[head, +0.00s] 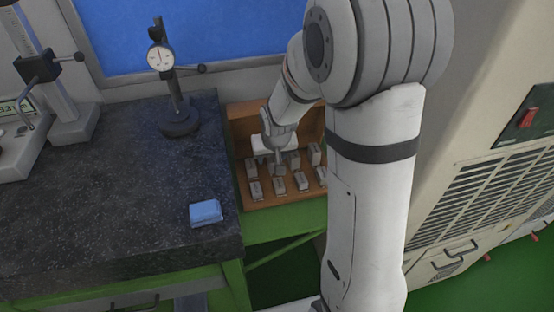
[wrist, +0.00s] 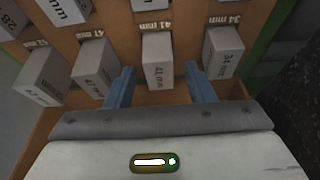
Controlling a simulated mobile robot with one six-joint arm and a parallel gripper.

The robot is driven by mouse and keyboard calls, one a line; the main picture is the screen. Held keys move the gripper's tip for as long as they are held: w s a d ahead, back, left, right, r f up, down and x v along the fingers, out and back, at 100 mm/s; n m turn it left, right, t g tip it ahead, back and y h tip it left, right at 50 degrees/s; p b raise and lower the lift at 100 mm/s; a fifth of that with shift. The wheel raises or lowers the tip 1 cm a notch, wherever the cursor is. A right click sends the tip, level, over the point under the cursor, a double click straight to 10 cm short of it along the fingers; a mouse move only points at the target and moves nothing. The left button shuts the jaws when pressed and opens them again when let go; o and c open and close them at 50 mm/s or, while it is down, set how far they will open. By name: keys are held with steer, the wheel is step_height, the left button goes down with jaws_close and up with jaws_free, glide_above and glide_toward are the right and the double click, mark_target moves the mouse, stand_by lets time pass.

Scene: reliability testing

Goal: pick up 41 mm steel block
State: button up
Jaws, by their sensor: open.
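The 41 mm steel block (wrist: 157,60) is a grey block with "41 mm" on its face. It stands in its labelled slot of the wooden rack, centred in the wrist view. My gripper (wrist: 159,77) is open, with one blue finger on each side of the block's near end. I cannot tell how deep the fingertips reach, and I see no clear contact. In the head view my gripper (head: 277,154) is over the rack, and it partly hides the blocks behind it.
Neighbouring blocks, 47 mm (wrist: 94,68) and 34 mm (wrist: 222,52), stand close on either side. The wooden rack (head: 283,199) holds several blocks. A dark granite table (head: 110,200) with a blue cloth (head: 205,213) and a dial gauge stand (head: 178,122) is to the left.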

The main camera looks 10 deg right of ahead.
steer(key=shift+w+f, duration=0.1)
steer(key=shift+f, duration=0.2)
jaws_close()
stand_by(0.4)
